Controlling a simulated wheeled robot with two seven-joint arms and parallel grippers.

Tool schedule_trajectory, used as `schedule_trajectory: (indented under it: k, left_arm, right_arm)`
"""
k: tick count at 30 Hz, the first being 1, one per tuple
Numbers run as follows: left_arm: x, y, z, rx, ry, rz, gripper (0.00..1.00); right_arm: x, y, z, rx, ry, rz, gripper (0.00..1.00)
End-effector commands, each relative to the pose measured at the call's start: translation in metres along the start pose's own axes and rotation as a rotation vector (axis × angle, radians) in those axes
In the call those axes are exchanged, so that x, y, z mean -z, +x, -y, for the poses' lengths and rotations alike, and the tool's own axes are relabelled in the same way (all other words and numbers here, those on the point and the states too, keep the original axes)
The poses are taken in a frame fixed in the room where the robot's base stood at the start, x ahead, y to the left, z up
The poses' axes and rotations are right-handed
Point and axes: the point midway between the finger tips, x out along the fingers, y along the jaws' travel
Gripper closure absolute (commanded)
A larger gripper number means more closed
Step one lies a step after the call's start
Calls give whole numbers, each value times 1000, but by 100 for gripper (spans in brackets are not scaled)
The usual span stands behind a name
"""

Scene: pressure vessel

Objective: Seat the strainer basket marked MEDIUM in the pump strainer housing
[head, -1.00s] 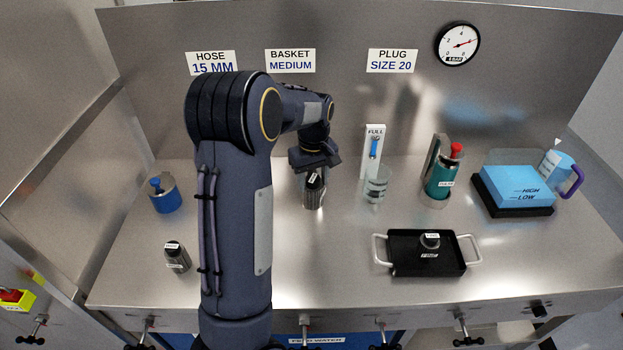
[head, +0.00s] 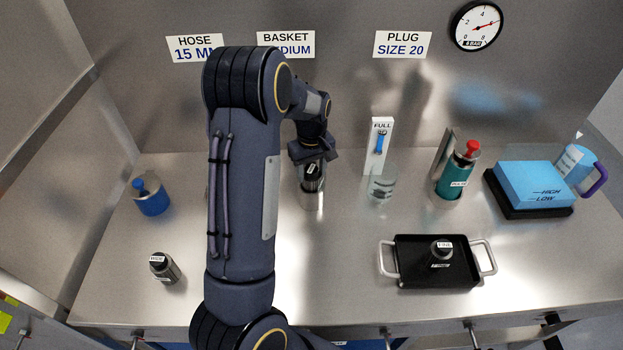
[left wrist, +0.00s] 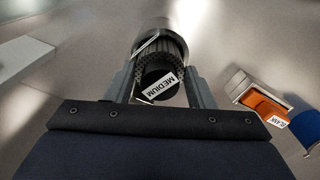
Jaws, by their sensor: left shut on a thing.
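The strainer basket marked MEDIUM (left wrist: 166,78) is dark and meshed, with a white label on its top. My left gripper (left wrist: 160,88) is shut on it, one finger on each side. In the head view the basket (head: 313,176) hangs below my left gripper (head: 314,158) at the mouth of a silver cylinder, which looks like the strainer housing (head: 311,202). The housing (left wrist: 165,27) also shows beyond the basket in the left wrist view. How deep the basket sits in it, I cannot tell. My right gripper is out of view.
A basket marked WIDE (head: 164,268) stands at front left. Another (head: 441,249) stands in a black tray (head: 405,272). A clear cup (head: 381,187), a teal bottle (head: 455,180) and a blue block (head: 535,186) are to the right. A blue-topped pot (head: 151,200) is at left.

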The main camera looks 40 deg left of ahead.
Motion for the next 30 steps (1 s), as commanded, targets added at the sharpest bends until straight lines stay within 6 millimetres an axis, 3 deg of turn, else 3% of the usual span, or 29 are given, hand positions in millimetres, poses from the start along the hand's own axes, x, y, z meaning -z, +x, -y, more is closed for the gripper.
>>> schedule_trajectory:
  k: [1, 4, 13, 27, 28, 30]
  left_arm:
    - [0, 17, 0, 1, 0, 1, 78]
    - [0, 29, 0, 1, -1, 1, 78]
    - [0, 28, 0, 0, -1, 0, 78]
    - [-2, 43, 1, 4, -1, 5, 78]
    - [-2, 44, 1, 5, -1, 6, 50]
    - [-2, 44, 2, 5, -2, 7, 41]
  right_arm:
    - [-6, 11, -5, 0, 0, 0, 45]
    - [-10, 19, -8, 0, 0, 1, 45]
    - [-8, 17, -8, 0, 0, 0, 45]
    - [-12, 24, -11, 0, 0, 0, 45]
    - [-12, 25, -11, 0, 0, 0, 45]
    - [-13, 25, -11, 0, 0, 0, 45]
